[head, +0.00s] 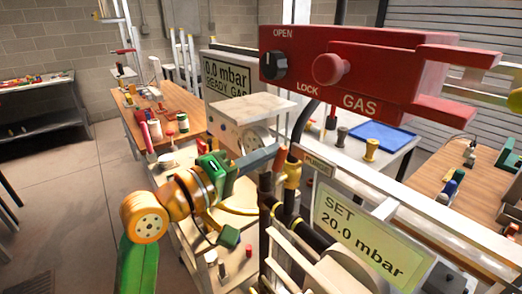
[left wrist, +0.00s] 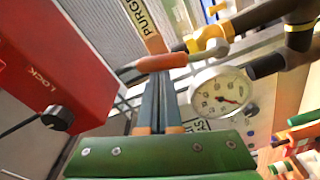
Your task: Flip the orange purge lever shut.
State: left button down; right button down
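The orange purge lever (left wrist: 162,62) lies crosswise over my left gripper's fingers in the left wrist view, just below the PURGE label (left wrist: 140,18). A grey pipe fitting with a yellow collar is at its right. My left gripper (left wrist: 158,85) has its two slim grey fingers close together, with the lever across them near the tips. I cannot tell whether they touch or hold it. In the head view my left gripper (head: 278,158) reaches right to the piping beside the PURGE label (head: 318,164); its fingertips hide most of the lever there.
A red GAS box (head: 365,75) with a black knob hangs above and right of the gripper. A round gauge (left wrist: 222,95) sits close right of the fingers. A SET display (head: 370,238) stands below, and dark pipes (head: 300,232) run beneath the gripper.

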pick_arm(q)
jog(key=m, duration=0.1)
jog(key=s+d+m, duration=0.1)
jog(key=m, duration=0.1)
jog(key=shift+s+f, duration=0.25)
jog(key=shift+s, duration=0.05)
jog(key=s+d+f+m+h+b, duration=0.1)
jog(key=s+d+f+m+b, duration=0.1)
jog(key=m, duration=1)
jog(key=shift+s+d+f+g+b, duration=0.45)
jog(key=shift+s+f, duration=0.55)
jog(key=shift+f, duration=0.7)
notch_tip(320, 180, up, 4)
jog(key=p, duration=0.5)
jog(key=b+v, duration=0.5)
jog(key=v, duration=0.3)
jog(key=shift+s+a+f+b, duration=0.25)
jog(key=shift+s+a+b, duration=0.05)
